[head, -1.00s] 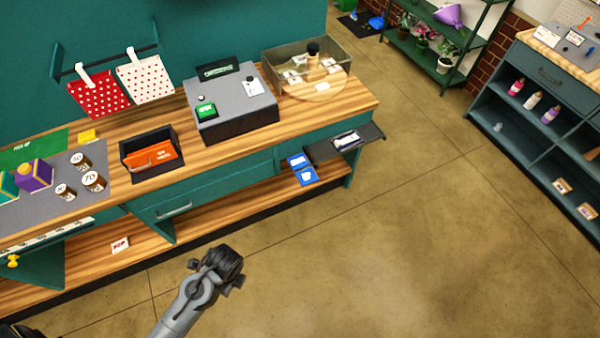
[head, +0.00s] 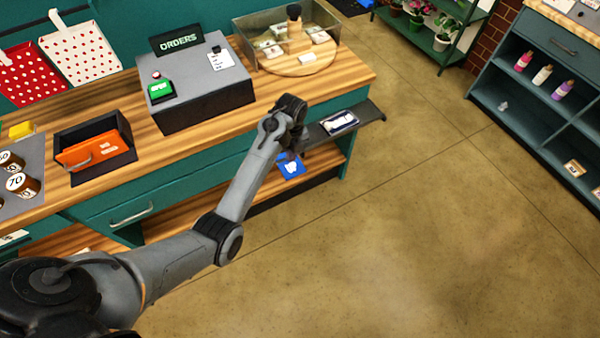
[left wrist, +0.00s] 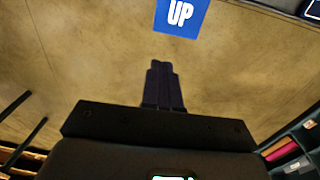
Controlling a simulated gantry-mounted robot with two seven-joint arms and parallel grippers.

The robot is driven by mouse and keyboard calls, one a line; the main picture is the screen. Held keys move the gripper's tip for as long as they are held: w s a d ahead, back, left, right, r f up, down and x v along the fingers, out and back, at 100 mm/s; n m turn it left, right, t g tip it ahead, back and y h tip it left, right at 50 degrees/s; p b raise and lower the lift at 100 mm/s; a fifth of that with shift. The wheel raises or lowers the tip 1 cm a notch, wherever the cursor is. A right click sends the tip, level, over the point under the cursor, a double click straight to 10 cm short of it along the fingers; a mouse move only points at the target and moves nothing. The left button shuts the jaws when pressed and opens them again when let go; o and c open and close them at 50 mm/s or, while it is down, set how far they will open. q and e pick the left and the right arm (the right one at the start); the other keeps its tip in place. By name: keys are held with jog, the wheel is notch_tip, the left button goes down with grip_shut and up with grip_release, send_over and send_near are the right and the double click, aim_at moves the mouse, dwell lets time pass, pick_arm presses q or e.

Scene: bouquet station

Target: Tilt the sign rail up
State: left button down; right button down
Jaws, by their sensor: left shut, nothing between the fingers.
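A blue sign panel (head: 291,168) hangs at the counter's right end. In the left wrist view the same panel (left wrist: 181,14) shows white letters "UP" at the top edge. A dark flat ledge (head: 362,122) juts out above and right of the panel; I cannot tell which part is the sign rail itself. My left gripper (head: 292,153) is in front of the counter's right end, close to the panel and partly covering it. In the left wrist view its fingers (left wrist: 162,64) are together and empty, pointing toward the panel with a gap between. My right gripper is not in view.
The wooden counter (head: 345,80) carries a grey orders box (head: 200,85), a clear bin (head: 290,40) and an orange-fronted dark box (head: 95,150). Open floor (head: 420,230) lies to the right, before a dark shelf unit (head: 545,110).

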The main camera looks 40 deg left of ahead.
pick_arm(q)
jog(key=shift+w+r+t, duration=0.3)
jog(key=shift+w+r, duration=0.7)
jog(key=shift+w, duration=0.05)
jog(key=shift+f, duration=0.15)
jog(key=b, duration=0.2)
send_near(296, 174)
notch_tip(296, 174, down, 7)
jog(key=shift+r, duration=0.1)
